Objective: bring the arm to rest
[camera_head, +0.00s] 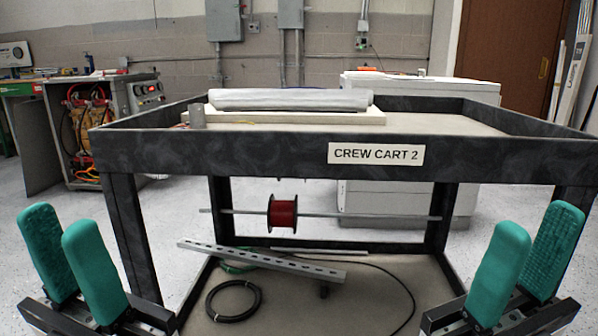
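My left gripper (71,258) is at the lower left of the head view, with its two green finger pads apart and nothing between them. My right gripper (528,257) is at the lower right, also with its green pads apart and empty. Both point up in front of the dark cart (250,157) labelled CREW CART 2, one on each side. Neither gripper visibly holds anything. Most of both arms is out of view.
On the cart's top lie a pale board (290,117) and a grey roll (290,99). A red spool (283,213) hangs on a rod below. The lower shelf holds a slotted metal bar (262,260) and a black cable coil (233,300). A white cabinet (385,205) stands behind.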

